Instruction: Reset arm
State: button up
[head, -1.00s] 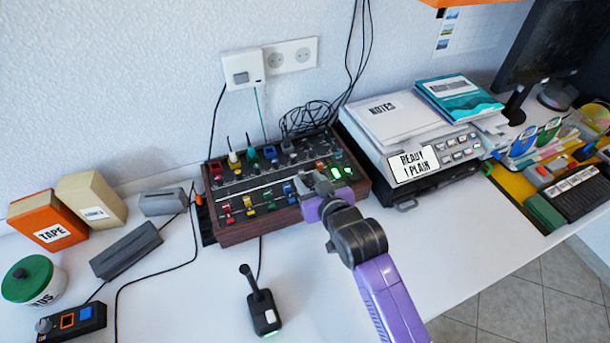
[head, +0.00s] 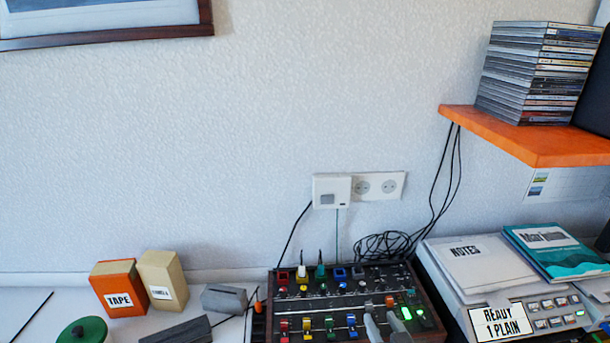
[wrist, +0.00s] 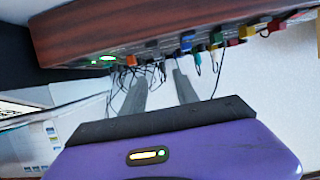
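My gripper (head: 386,330) shows only as two grey fingertips at the bottom edge of the head view, in front of the right half of the mixer (head: 345,292). In the wrist view my gripper (wrist: 158,74) has its two fingers apart with nothing between them, so it is open and empty. The mixer's wooden side (wrist: 130,35) and coloured knobs lie across the top of the wrist view, beyond the fingertips. The rest of my arm is below the head view. Whether the fingertips touch the mixer I cannot tell.
An orange shelf (head: 540,140) with a stack of discs (head: 535,75) juts from the wall at upper right. A machine with a READY label (head: 500,320) is right of the mixer. A TAPE box (head: 118,290) and a cream box (head: 163,280) stand left.

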notch_tip(320, 180, up, 5)
jog(key=t, duration=0.2)
jog(key=s+g, duration=0.1)
jog(key=s, duration=3.8)
jog(key=shift+r, duration=0.35)
